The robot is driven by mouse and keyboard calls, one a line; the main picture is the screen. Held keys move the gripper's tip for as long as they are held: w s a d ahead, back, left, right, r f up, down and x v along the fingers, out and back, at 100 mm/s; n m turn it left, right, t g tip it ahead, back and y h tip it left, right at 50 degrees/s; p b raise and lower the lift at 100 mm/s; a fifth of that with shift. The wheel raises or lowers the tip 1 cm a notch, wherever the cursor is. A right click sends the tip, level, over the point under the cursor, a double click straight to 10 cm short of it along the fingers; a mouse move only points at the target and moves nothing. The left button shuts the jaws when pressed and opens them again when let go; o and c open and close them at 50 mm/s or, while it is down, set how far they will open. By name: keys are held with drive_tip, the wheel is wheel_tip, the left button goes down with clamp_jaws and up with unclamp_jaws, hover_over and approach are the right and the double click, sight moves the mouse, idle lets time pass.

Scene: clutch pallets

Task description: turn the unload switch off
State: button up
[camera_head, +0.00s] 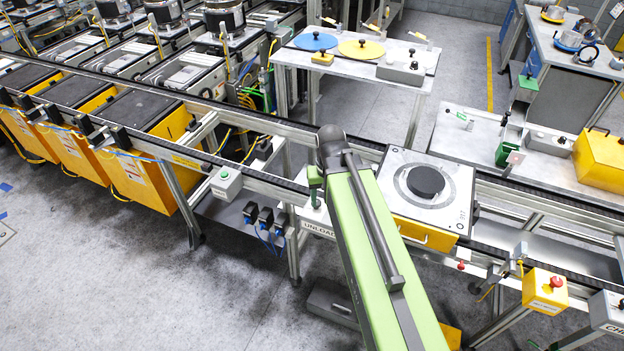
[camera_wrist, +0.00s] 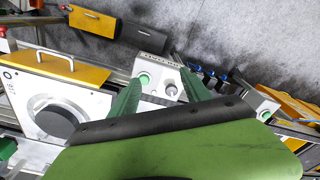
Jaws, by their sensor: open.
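The unload box (camera_head: 318,229) sits below the conveyor rail in the head view, mostly hidden behind my arm. In the wrist view the unload box (camera_wrist: 157,66) shows its lettered face upside down, with a green round button (camera_wrist: 144,79) and a pale round switch knob (camera_wrist: 171,90). My gripper (camera_wrist: 161,76) is open, its two green fingers spread on either side of the knob. The fingers appear empty; whether they touch the box cannot be told. In the head view, only a little green of my gripper (camera_head: 315,180) shows beside the arm.
A white pallet (camera_head: 452,208) with a dark disc stands on the conveyor right of my arm. A grey-green button box (camera_head: 226,182) is on the rail to the left. A yellow box with a red button (camera_head: 545,290) stands at right. Floor at lower left is clear.

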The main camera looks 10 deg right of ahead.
drive_tip(key=w+r+m+p, duration=0.1)
drive_tip(key=w+r+m, duration=0.3)
drive_tip(key=w+m, duration=0.6)
drive_tip(key=shift+n+g, duration=0.3)
drive_tip(key=f+b, duration=0.5)
drive_tip(key=f, duration=0.1)
drive_tip(key=w+f+b, duration=0.1)
drive_tip(key=f+b, duration=1.1)
drive_tip(key=shift+w+a, duration=0.15)
drive_tip(key=shift+a, duration=0.05)
drive_tip(key=shift+r, duration=0.1)
